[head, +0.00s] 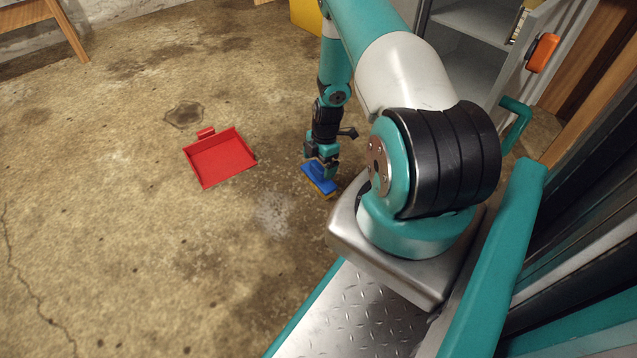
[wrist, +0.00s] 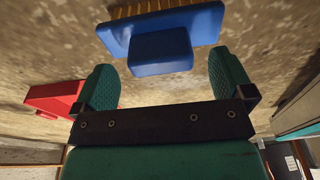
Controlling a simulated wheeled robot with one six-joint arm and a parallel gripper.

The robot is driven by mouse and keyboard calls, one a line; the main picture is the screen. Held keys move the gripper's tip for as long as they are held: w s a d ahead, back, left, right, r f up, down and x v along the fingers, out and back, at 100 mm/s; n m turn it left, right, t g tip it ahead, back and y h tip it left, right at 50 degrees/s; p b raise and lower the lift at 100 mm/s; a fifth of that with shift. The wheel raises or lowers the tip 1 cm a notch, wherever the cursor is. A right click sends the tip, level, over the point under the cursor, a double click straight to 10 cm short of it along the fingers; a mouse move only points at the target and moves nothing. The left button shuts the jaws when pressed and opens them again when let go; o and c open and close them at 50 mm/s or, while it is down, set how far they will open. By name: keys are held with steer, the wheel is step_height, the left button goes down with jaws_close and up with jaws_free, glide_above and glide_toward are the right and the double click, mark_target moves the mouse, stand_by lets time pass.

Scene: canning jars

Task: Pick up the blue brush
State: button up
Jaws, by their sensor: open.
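The blue brush (head: 319,180) lies on the concrete floor in the head view, just below my gripper (head: 322,163). In the wrist view the blue brush (wrist: 160,45) shows a flat blue body with a raised blue block and a row of yellow bristles along its far edge. My gripper (wrist: 162,88) is open, with one green finger on each side of the block's width. The block appears just beyond the fingertips, and nothing is between the fingers. In the head view my gripper partly covers the brush, and I cannot tell whether they touch.
A red dustpan (head: 219,158) lies on the floor left of the brush, and it shows at the left in the wrist view (wrist: 55,97). An open grey cabinet (head: 468,45) stands at the upper right. The floor (head: 130,230) at left is clear.

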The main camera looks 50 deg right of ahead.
steer(key=f, duration=0.1)
steer(key=f+b, duration=0.1)
steer(key=f, duration=0.1)
steer(key=shift+a, duration=0.2)
steer(key=shift+r, duration=0.15)
steer(key=shift+c, duration=0.2)
steer(key=c, duration=1)
step_height(320, 180, up, 20)
steer(key=p, duration=1.1)
